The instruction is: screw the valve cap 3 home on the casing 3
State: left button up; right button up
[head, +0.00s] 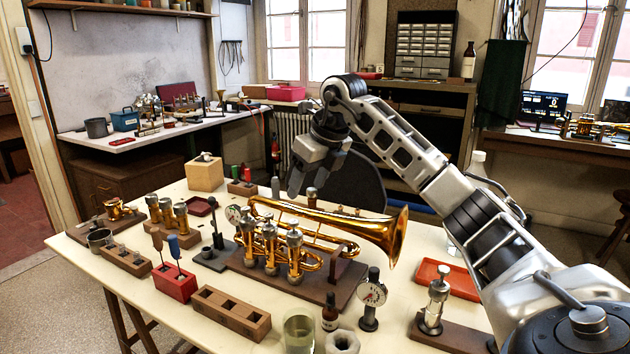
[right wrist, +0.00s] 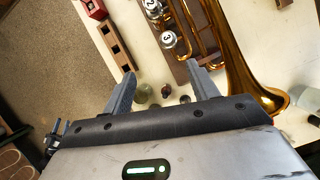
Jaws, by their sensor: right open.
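The brass trumpet (head: 345,222) lies on a dark wooden stand on the table, with its bell to the right. Its three valve casings stand upright with silver tops; casing 3 (head: 294,258) is the one nearest the bell. A silver cap marked 3 (right wrist: 168,39) shows end-on at casing 3 in the right wrist view; it also shows in the head view (head: 294,237). I cannot tell how far it is screwed down. My right gripper (head: 304,188) is open, empty, above and behind the trumpet, apart from the cap; its two fingers show in the right wrist view (right wrist: 161,86).
A red tray (head: 447,280) and a silver valve on a wooden base (head: 435,300) stand right.

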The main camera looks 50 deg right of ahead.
aim_at(297, 226)
jog(key=x, duration=0.5)
jog(key=d+x, duration=0.1)
jog(key=x, duration=0.9)
jog(key=shift+s+d+f, duration=0.15)
jog(key=shift+d, duration=0.2)
